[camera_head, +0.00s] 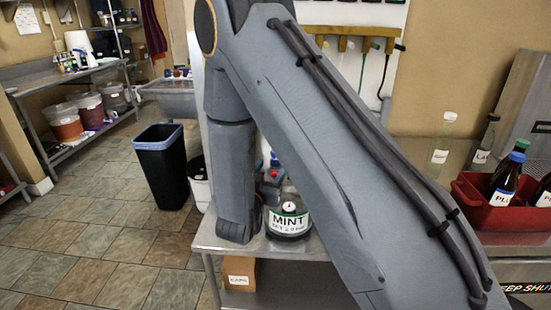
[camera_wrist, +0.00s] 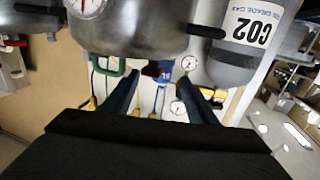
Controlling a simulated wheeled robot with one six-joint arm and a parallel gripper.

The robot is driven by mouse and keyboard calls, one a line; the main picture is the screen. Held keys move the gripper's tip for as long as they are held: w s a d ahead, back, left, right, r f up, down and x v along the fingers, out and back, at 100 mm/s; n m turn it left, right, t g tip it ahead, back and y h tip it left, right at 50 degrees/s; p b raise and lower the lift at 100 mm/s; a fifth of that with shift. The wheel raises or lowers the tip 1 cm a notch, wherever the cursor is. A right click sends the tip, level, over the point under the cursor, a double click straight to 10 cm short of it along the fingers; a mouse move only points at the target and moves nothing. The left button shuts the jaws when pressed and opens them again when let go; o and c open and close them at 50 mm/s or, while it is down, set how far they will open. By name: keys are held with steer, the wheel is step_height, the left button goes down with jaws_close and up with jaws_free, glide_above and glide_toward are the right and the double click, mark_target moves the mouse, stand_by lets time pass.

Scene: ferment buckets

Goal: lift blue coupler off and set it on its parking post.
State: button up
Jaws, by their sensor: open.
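My gripper (camera_wrist: 158,88) is open in the wrist view, its two dark fingers pointing away from the camera with a gap between them. A small blue part (camera_wrist: 158,70), which looks like the blue coupler, shows between and beyond the fingertips, below a large steel vessel (camera_wrist: 135,30). I cannot tell what it sits on or whether a finger touches it. Nothing is held between the fingers. I cannot make out a parking post. In the head view my arm covers the middle, and my gripper is hidden.
In the wrist view a grey CO2 cylinder (camera_wrist: 235,60) and round gauges (camera_wrist: 189,63) are close by. In the head view a MINT container (camera_head: 288,222) stands on a steel table. A red crate (camera_head: 490,215) of bottles is at right; a black bin (camera_head: 160,170) stands on the floor.

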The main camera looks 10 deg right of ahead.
mark_target(274, 158)
steer(key=shift+p+x, duration=1.3)
steer(key=shift+x, duration=2.3)
steer(key=shift+w+a+r, duration=0.1)
steer(key=shift+a+r, duration=0.05)
steer(key=shift+a, duration=0.1)
steer(key=shift+c, duration=0.4)
steer(key=c, duration=1.2)
steer(key=shift+r, duration=0.15)
steer(key=shift+r+b, duration=1.05)
steer(key=shift+r, duration=3.85)
